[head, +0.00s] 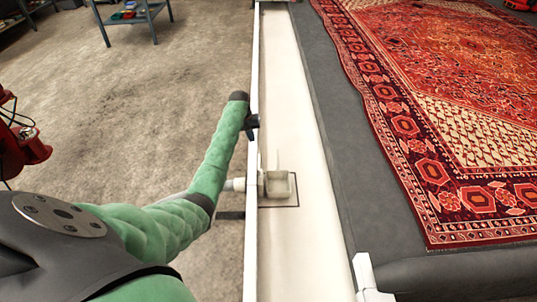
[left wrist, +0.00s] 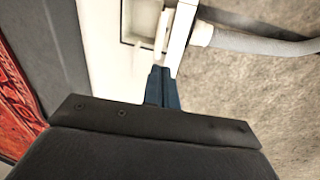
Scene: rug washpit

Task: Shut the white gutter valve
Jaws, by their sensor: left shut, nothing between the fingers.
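The white gutter valve (head: 277,183) sits in the long white gutter (head: 285,75), over a dark-outlined square, with a thin upright plate on it. In the left wrist view a pale upright piece of the valve (left wrist: 161,30) stands beside the gutter's side wall. My left gripper (head: 252,122) is shut and empty, at the gutter's left edge and farther off than the valve. In the left wrist view its fingertips (left wrist: 162,72) point toward the valve, close to it; I cannot tell whether they touch. My right gripper is not in view.
A pale hose (left wrist: 250,42) joins the gutter's outer side at the valve. A dark padded border (head: 335,110) and a red patterned rug (head: 450,110) lie to the right. A blue-legged table (head: 135,18) stands at the far left. The concrete floor (head: 120,110) is largely clear.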

